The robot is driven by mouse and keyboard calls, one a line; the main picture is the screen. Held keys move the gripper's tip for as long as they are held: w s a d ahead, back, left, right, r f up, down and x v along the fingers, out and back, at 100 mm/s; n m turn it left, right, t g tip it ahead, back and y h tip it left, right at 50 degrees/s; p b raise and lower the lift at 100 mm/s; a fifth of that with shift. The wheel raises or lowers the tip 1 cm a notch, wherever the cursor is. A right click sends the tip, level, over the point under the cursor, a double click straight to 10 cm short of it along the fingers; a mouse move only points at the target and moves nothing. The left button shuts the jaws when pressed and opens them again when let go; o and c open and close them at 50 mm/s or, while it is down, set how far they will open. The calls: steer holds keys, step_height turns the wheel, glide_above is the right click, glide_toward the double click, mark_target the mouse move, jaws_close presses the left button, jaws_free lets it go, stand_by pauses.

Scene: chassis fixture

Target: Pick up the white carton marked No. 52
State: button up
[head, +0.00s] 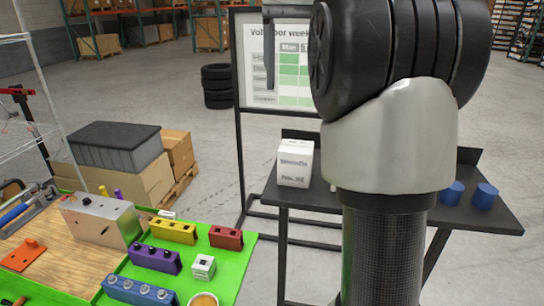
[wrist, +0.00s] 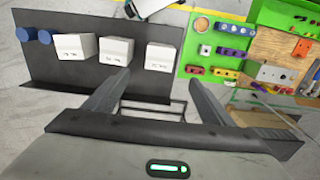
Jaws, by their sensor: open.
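Three white cartons stand in a row on a dark table (wrist: 60,82) in the wrist view: a left one (wrist: 75,46), a middle one (wrist: 116,50) and a right one (wrist: 162,57). Each has small dark print too blurred to read, so I cannot tell which is No. 52. In the head view one white carton (head: 295,163) stands at the table's left end, its lower print not clearly legible; my arm hides most of the table's middle. My gripper (wrist: 157,76) is open and empty, its fingers apart, with the right carton showing just beyond the gap between the fingertips.
Blue cylinders (head: 452,193) stand at the table's right end in the head view. A green board (head: 225,270) with colored blocks lies at left. A framed chart stand (head: 238,65) rises behind the table. Boxes and a grey-lidded crate (head: 112,148) stand farther left.

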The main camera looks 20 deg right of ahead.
steer(key=b, duration=0.3)
glide_toward(297, 146)
step_height(297, 146, down, 5)
steer(key=shift+w+f, duration=0.1)
steer(key=shift+f, duration=0.05)
steer(key=shift+f+b, duration=0.6)
steer(key=shift+f, duration=2.65)
steer(key=shift+r, duration=0.1)
steer(key=c, duration=1.4)
